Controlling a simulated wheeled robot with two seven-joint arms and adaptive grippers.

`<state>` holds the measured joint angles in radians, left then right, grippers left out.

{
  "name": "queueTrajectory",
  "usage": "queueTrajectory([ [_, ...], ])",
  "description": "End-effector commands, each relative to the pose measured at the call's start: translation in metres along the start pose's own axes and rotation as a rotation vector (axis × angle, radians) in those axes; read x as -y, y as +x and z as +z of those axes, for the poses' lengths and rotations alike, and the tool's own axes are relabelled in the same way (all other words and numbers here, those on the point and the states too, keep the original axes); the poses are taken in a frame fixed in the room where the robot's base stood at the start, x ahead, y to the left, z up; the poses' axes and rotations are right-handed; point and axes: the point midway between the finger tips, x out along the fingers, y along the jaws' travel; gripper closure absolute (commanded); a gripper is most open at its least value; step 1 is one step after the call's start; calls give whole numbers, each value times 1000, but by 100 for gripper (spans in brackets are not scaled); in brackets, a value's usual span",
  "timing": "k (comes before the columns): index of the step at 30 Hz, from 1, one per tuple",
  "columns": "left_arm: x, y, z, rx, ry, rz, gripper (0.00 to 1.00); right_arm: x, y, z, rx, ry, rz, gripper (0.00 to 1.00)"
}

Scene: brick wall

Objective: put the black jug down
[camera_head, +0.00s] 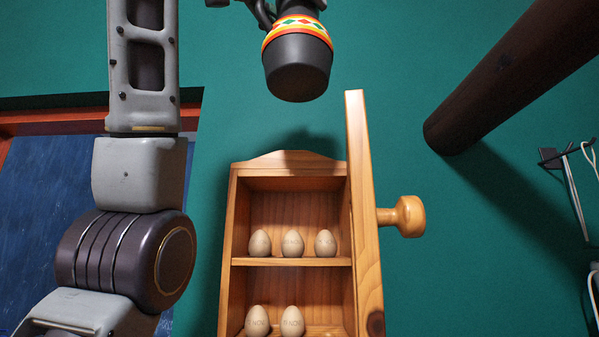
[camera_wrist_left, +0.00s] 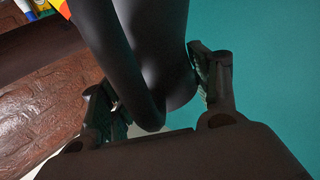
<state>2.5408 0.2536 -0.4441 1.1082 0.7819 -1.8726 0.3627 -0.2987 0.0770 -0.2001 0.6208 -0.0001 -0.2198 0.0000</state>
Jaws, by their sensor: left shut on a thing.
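The black jug (camera_head: 298,72) has a band of red, yellow, green and white around it. In the head view it hangs at the top edge, above the wooden cabinet, with its dark base showing and its upper part cut off. My left arm comes in at the left of that view, and its gripper is mostly beyond the top edge. In the left wrist view my left gripper (camera_wrist_left: 163,98) is shut on the jug (camera_wrist_left: 172,38), whose dark body and handle fill the space between the fingers. My right gripper is in neither view.
A small wooden egg cabinet (camera_head: 239,222) with its door (camera_head: 364,210) open stands below the jug and holds several eggs. A round knob (camera_head: 403,216) sticks out rightward. A thick dark beam (camera_head: 515,75) crosses the upper right. Hooks with hanging utensils (camera_head: 574,190) are at far right.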

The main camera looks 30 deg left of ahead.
Motion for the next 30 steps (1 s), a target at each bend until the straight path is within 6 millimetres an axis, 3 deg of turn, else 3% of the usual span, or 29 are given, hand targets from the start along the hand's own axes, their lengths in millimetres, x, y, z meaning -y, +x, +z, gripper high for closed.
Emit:
queueTrajectory([
  [11,6,6,-1,-1,-1,-1,100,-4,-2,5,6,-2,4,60],
  [30,72,72,-2,0,-2,0,100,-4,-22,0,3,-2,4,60],
])
